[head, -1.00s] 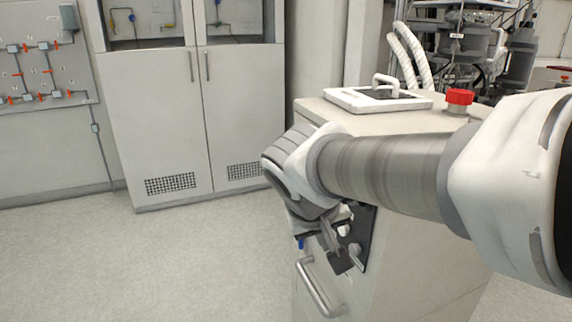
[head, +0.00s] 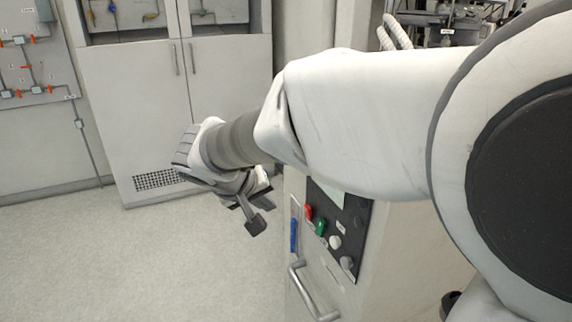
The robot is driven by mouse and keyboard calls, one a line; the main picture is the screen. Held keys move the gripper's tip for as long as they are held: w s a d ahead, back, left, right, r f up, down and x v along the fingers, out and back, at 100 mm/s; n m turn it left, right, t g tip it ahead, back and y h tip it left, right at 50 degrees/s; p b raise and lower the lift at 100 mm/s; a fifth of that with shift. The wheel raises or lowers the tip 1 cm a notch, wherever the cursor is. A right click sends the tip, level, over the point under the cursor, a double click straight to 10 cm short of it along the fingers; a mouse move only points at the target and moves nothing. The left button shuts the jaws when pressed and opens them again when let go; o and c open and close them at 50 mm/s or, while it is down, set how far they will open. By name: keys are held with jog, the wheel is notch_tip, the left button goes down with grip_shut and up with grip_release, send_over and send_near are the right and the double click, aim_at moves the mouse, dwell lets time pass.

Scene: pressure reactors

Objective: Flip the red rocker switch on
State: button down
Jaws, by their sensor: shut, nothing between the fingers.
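The red rocker switch (head: 308,212) sits on the upper left of a black control panel (head: 357,212) on the side of a pale cabinet. A green switch (head: 320,228) is just below and right of it. I cannot tell which way the red switch is tipped. My gripper (head: 257,222) is left of the panel, in the air over the floor, apart from the switch. It is shut and empty, with its dark fingertips pointing down and right. My arm covers the cabinet's top and part of the panel's upper edge.
Below the green switch are two pale round knobs (head: 335,242). A blue handle (head: 293,235) and a metal bar handle (head: 312,290) stick out left of and below the panel. A tall grey cupboard (head: 130,100) stands behind. The floor at left is clear.

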aim_at(308, 212)
jog(key=w+d+f+b, duration=0.1)
jog(key=w+d+f, duration=0.5)
jog(key=w+f, duration=0.1)
jog(key=shift+d+b, duration=0.35)
jog(key=shift+b, duration=0.05)
jog(key=shift+r, duration=0.1)
jog(key=shift+w+d+r+g+y+p, duration=0.15)
jog(key=shift+d+y+p, duration=0.1)
jog(key=shift+p, duration=0.35)
jog(key=shift+w+d+f+g+y+p, duration=0.15)
jog(key=shift+d+y+p, duration=0.1)
jog(key=shift+p, duration=0.3)
jog(key=shift+s+r, duration=0.1)
jog(key=shift+r, duration=0.05)
